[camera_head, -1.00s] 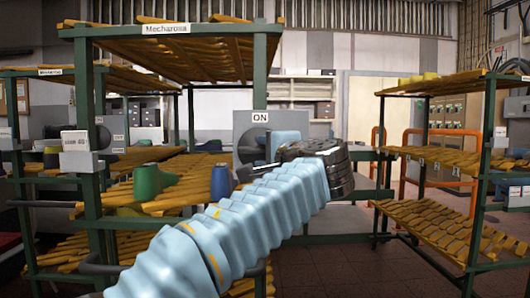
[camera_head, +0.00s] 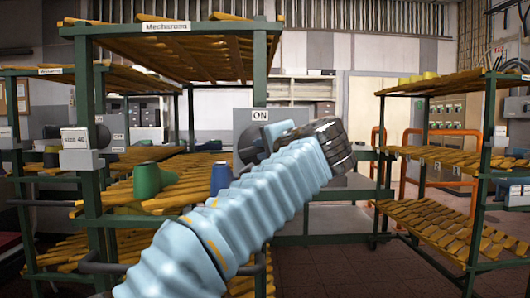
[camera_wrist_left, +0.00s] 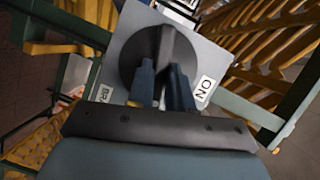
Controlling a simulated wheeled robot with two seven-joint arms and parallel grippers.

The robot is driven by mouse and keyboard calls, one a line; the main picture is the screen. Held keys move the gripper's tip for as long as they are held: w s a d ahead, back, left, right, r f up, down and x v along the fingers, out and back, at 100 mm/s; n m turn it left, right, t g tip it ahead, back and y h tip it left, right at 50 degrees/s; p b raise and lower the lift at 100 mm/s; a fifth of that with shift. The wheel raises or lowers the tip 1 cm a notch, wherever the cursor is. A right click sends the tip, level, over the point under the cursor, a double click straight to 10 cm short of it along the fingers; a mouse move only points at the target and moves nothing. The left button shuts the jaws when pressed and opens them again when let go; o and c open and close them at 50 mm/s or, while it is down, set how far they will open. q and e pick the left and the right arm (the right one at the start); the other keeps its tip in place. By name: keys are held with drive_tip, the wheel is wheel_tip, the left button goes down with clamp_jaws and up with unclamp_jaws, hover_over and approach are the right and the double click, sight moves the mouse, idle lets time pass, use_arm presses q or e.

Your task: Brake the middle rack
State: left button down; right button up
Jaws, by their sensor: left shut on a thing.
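The middle rack (camera_head: 262,60) has a green frame and yellow slatted shelves, with a sign reading "Mecharona" or similar. A grey brake box (camera_head: 242,124) with an "ON" label (camera_head: 260,114) is mounted on it. In the left wrist view the box shows a dark round knob (camera_wrist_left: 150,48) with a raised grip bar, the "ON" label (camera_wrist_left: 205,84) at right and a partly hidden "BRA..." label (camera_wrist_left: 104,93) at left. My left gripper (camera_wrist_left: 162,86) is shut on the knob's bar. In the head view my left gripper (camera_head: 275,135) covers part of the knob. My right gripper is not in view.
A green last (camera_head: 147,180) and a blue last (camera_head: 221,178) stand on the middle rack's shelf, left of my arm. Another rack (camera_head: 430,160) stands at right. Some open floor (camera_head: 335,262) shows between the racks.

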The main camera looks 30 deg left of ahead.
use_arm(q)
drive_tip(key=n+h, duration=0.1)
drive_tip(key=n, duration=0.2)
drive_tip(key=shift+r+h, duration=0.1)
drive_tip(key=shift+h, duration=0.2)
drive_tip(key=n+h, duration=0.2)
drive_tip(key=n, duration=0.1)
drive_tip(key=shift+s+a+r+b, duration=0.1)
drive_tip(key=shift+a+b, duration=0.05)
drive_tip(key=shift+b, duration=0.2)
drive_tip(key=n+h, duration=0.1)
drive_tip(key=n, duration=0.1)
drive_tip(key=n+t+h+b, duration=0.1)
drive_tip(key=n, duration=0.1)
drive_tip(key=shift+s+a+n+h, duration=0.1)
drive_tip(key=shift+a+n+h, duration=0.05)
drive_tip(key=shift+n+h, duration=0.15)
drive_tip(key=c, duration=1)
unclamp_jaws()
drive_tip(key=shift+r, duration=0.1)
